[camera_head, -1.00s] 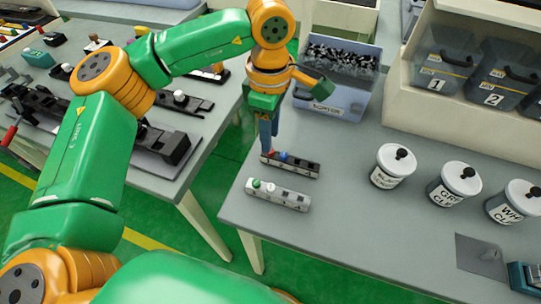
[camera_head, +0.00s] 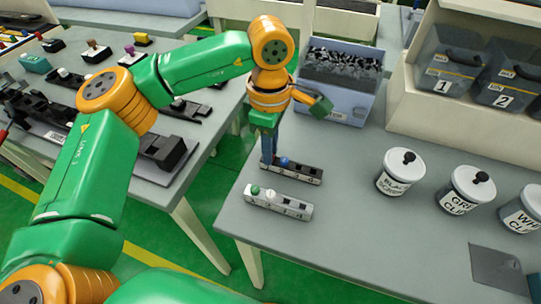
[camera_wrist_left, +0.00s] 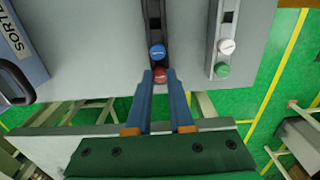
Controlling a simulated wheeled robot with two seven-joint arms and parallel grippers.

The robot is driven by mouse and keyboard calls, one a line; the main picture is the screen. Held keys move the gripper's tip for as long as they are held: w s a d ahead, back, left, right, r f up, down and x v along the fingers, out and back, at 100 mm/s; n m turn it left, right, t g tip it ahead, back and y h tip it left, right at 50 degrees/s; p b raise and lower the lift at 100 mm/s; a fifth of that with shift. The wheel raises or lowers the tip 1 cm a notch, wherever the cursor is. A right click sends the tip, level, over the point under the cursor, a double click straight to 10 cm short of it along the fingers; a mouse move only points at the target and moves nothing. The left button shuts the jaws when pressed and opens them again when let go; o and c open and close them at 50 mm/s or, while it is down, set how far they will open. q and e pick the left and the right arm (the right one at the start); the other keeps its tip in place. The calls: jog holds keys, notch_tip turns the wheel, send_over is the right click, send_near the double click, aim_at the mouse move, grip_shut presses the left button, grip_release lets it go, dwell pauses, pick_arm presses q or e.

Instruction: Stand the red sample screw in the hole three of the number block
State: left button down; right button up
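The dark block (camera_head: 306,174) stands near the table's left edge; its blue screw (camera_head: 284,161) stands near the left end. The red screw (camera_wrist_left: 160,75) shows in the left wrist view beside the blue one, at the block's near end. My left gripper (camera_wrist_left: 161,80) has a finger on each side of the red head, with no visible gap. In the head view my left gripper (camera_head: 269,163) points down at the block's left end and hides the red screw. I cannot tell whether the screw is lifted. My right gripper is not in view.
A light block (camera_head: 296,206) with a green screw (camera_head: 255,190) and a white screw (camera_head: 271,195) lies in front of the dark block. Lidded jars (camera_head: 400,172) stand to the right. The table between is clear.

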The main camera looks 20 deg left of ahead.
pick_arm(q)
jog(key=shift+r+p, duration=2.1)
jog(key=shift+r, duration=0.5)
